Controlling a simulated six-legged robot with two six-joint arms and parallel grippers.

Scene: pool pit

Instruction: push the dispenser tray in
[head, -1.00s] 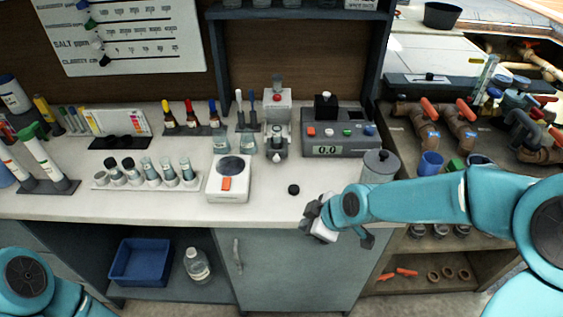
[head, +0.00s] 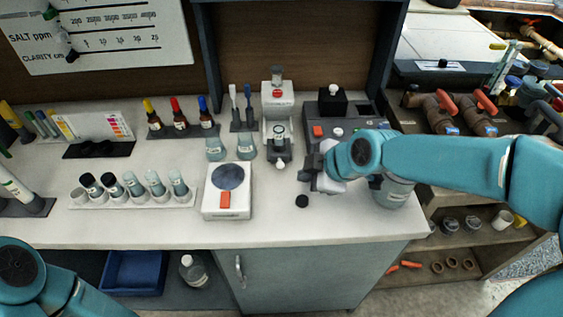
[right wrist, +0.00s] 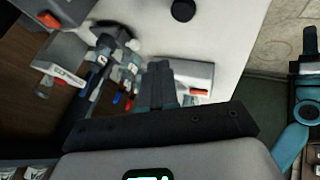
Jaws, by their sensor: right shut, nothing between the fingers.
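The white dispenser (head: 277,105) with a red button stands at the back middle of the counter in the head view. Its tray (head: 280,161) sticks out toward the front at its base, with a small vessel above it. My right gripper (head: 307,168) is shut and empty, just right of the tray, with a small gap seeming to show between them. Its closed fingers (right wrist: 160,86) also show in the right wrist view. My left gripper is out of view; only part of my left arm shows at lower left.
A white scale (head: 228,205) with an orange button stands left of the tray. A grey meter (head: 318,115) stands behind my right gripper, partly hidden. A black puck (head: 302,201) lies in front. Flasks (head: 246,148) stand to the left.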

